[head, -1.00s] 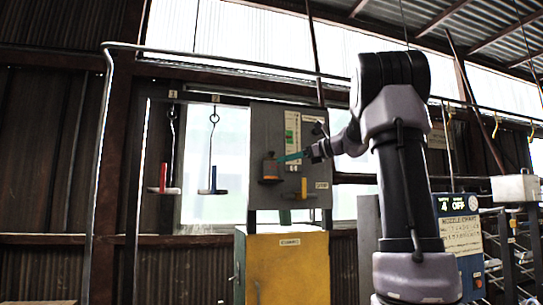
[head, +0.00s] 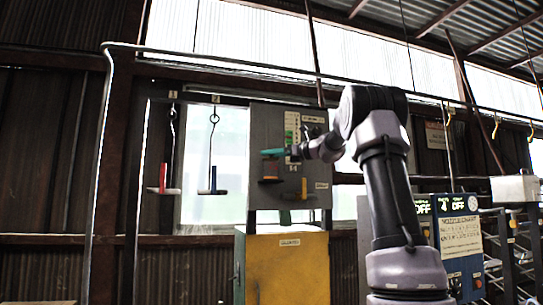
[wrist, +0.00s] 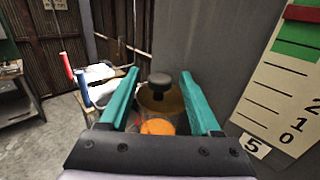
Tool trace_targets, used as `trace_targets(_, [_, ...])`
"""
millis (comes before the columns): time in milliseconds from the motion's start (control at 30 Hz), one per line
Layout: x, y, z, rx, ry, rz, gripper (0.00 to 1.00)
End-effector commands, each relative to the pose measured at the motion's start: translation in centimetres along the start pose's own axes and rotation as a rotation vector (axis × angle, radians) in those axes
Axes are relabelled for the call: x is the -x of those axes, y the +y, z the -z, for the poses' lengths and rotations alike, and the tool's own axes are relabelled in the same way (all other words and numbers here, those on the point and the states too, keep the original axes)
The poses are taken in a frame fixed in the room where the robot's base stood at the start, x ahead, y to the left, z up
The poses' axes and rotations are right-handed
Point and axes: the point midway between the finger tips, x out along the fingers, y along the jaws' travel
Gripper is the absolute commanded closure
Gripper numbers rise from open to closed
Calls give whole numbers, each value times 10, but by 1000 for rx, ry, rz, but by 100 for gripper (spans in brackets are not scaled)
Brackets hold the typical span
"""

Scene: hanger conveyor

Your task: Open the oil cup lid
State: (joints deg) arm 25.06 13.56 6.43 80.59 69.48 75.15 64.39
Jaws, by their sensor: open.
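The oil cup (head: 269,170) is a small amber cup on the front of the grey panel, orange at its base. In the wrist view the cup (wrist: 172,103) has a round brownish top with a dark knob (wrist: 160,80), which I take as the lid. My gripper (head: 268,152) is at the top of the cup. In the wrist view its teal fingers (wrist: 160,74) are open, one on each side of the knob. Whether either finger touches it I cannot tell. The cup's lower part is partly hidden by the gripper body.
A yellow cabinet (head: 288,268) is below. Red (head: 163,176) and blue (head: 213,178) hanging items are at the left, with open space between.

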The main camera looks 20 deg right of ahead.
Motion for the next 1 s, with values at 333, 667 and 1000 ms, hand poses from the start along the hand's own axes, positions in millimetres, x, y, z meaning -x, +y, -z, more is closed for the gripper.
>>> trace_targets(333, [-3,0,0,-1,0,-1,51])
trace_targets(667, [-2,0,0,3,3,0,100])
trace_targets(1000, [-5,3,-5,92,89,-1,100])
